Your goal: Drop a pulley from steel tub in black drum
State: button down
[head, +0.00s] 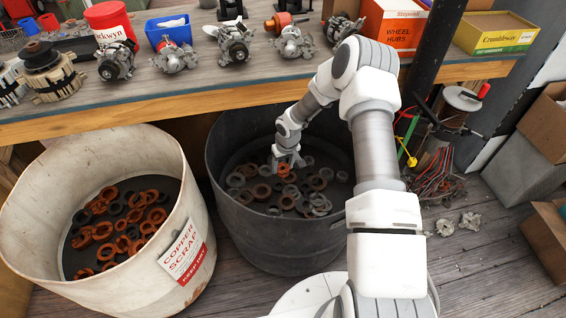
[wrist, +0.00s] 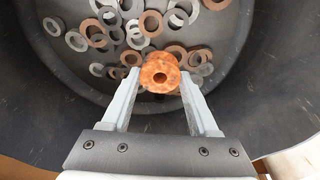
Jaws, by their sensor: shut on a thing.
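In the head view my gripper (head: 288,160) reaches down inside the black drum (head: 240,215), and the pulley (head: 283,170) shows only as a small orange patch. The drum's wall also shows in the wrist view (wrist: 265,90). I cannot make out a steel tub for certain in either view.
A white drum (head: 190,185) marked copper scrap, with several rings inside, stands left of the black drum. The bench (head: 200,98) behind carries alternators, a red bucket (head: 108,22), a blue bin (head: 168,30) and boxes. A dark post (head: 425,50) and wires (head: 440,185) are at right.

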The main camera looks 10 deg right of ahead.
notch_tip(320, 180, down, 8)
jog(key=b, duration=0.4)
jog(key=shift+r, duration=0.15)
jog(key=shift+c, duration=0.4)
grip_release()
jog(key=s+r+p, duration=0.3)
jog(key=r+p, duration=0.2)
jog(key=r, duration=1.2)
jog(key=shift+d, duration=0.45)
